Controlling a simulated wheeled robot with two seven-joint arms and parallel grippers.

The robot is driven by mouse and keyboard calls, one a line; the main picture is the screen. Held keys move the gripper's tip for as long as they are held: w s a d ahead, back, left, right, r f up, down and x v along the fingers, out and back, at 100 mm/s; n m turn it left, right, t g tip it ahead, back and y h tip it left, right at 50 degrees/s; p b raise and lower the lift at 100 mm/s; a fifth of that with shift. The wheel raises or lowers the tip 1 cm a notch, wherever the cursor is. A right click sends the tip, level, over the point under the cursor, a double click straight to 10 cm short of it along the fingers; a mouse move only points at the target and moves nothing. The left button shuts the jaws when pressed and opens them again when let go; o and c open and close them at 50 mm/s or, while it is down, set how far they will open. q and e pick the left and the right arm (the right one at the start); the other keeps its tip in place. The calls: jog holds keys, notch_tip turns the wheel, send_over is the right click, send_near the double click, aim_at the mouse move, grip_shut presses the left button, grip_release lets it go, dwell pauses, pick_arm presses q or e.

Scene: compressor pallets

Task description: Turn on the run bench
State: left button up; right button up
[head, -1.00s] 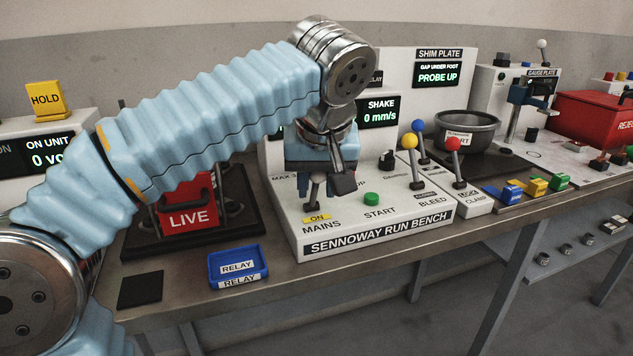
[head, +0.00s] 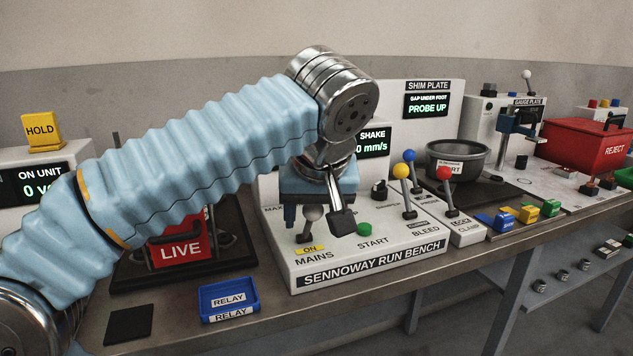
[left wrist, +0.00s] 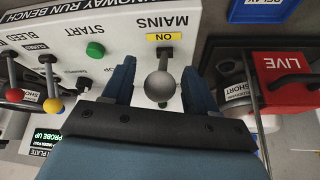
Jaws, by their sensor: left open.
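The run bench (head: 372,263) is a white box with a sloped panel, labelled SENNOWAY RUN BENCH. Its MAINS lever has a grey ball knob (head: 313,213) and stands behind a yellow ON label (head: 310,249). The knob (left wrist: 159,86) and the ON label (left wrist: 164,37) also show in the left wrist view. My left gripper (head: 325,205) is over the lever, its fingers pointing down. In the left wrist view the open fingers (left wrist: 160,80) stand on either side of the knob, with gaps visible. A green START button (head: 365,229) sits to the right. My right gripper is not in view.
Blue, yellow and red ball levers (head: 401,172) stand right of START. A blue RELAY tray (head: 229,299) lies in front on the left, and a red LIVE box (head: 181,250) stands behind it. A grey pot (head: 458,160) stands farther right.

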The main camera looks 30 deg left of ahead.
pick_arm(q)
jog(key=p+v, duration=0.2)
jog(key=v, duration=1)
jog(key=shift+p, duration=0.35)
